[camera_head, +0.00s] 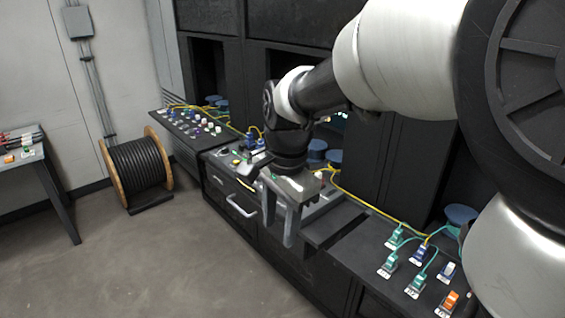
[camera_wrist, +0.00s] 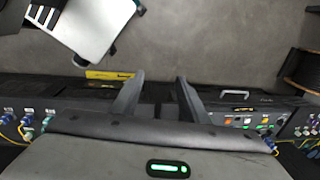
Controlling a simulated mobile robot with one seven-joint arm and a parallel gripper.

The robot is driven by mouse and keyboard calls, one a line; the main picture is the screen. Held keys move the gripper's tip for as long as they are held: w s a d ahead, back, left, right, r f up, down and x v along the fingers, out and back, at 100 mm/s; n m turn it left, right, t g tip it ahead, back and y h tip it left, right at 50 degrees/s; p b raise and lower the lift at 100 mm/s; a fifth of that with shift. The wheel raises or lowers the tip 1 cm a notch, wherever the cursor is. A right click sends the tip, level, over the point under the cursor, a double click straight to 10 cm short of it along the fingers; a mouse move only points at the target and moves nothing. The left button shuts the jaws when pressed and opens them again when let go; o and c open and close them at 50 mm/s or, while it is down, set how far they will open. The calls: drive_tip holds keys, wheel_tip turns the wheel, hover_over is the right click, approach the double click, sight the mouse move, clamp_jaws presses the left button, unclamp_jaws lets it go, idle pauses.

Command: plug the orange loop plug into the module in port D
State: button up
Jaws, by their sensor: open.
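An orange plug-like piece (camera_head: 449,303) stands at the near right end of the bench, beside several teal and white pieces. A second orange piece (camera_head: 9,158) lies on the side table at the far left. I cannot tell which is the loop plug. My gripper (camera_head: 280,230) is open and empty, fingers pointing down in front of the bench's middle part. Its two fingers also show apart in the wrist view (camera_wrist: 160,82), with nothing between them. The port labels are too small to read, so I cannot tell port D or its module. My arm hides part of the bench.
The long dark bench (camera_head: 345,245) runs along racks, with a drawer handle (camera_head: 240,207) on its front. Yellow cables (camera_head: 375,207) lie across its top. A wooden cable reel (camera_head: 138,170) stands on the floor near the side table (camera_head: 45,180). The floor in front is clear.

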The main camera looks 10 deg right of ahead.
drive_tip(key=s+d+r+n+t, duration=0.4)
drive_tip(key=s+d+r+n, duration=0.1)
drive_tip(key=s+d+n, duration=0.4)
drive_tip(key=s+n, duration=0.2)
drive_tip(key=s, duration=0.2)
drive_tip(key=shift+s+h, duration=0.25)
drive_tip(key=shift+h, duration=0.15)
drive_tip(key=shift+c, duration=1.2)
